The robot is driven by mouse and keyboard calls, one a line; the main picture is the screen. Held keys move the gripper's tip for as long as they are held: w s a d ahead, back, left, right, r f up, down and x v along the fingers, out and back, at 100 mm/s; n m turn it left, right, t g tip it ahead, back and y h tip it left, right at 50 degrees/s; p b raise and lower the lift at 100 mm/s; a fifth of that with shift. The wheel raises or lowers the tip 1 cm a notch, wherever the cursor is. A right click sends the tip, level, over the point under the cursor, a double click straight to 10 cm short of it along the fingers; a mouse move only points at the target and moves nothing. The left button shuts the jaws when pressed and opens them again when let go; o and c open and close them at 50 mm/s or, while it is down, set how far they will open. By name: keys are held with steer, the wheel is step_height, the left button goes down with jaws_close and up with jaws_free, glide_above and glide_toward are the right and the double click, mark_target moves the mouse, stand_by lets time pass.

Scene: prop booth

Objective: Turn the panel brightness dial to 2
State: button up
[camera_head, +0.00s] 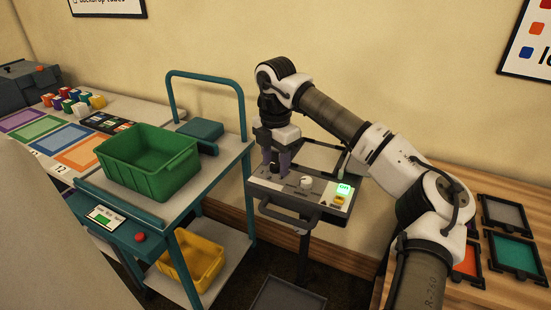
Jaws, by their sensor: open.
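A grey control panel (268,192) with a front handle stands in the middle of the view. A white round dial (306,183) sits near the middle of its top. A lit green display (344,188) and a yellow part below it are at its right end. My gripper (280,168) points down over the panel's left part, left of the white dial and apart from it. Its fingers are open, around or close beside a small dark knob-like part; I cannot tell if they touch it. The panel's lettering and dial settings are too small to read.
A teal cart at the left carries a green crate (150,178), with a yellow bin (205,258) on its lower shelf. Coloured blocks and mats lie on the table behind. Framed trays, including a teal one (513,251), lie on the wooden table at the right.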

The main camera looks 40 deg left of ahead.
steer(key=c, duration=1)
steer(key=n, duration=0.4)
steer(key=shift+n, duration=0.3)
steer(key=n, duration=0.5)
steer(key=shift+r, duration=0.1)
steer(key=n, duration=1)
steer(key=shift+p, duration=0.35)
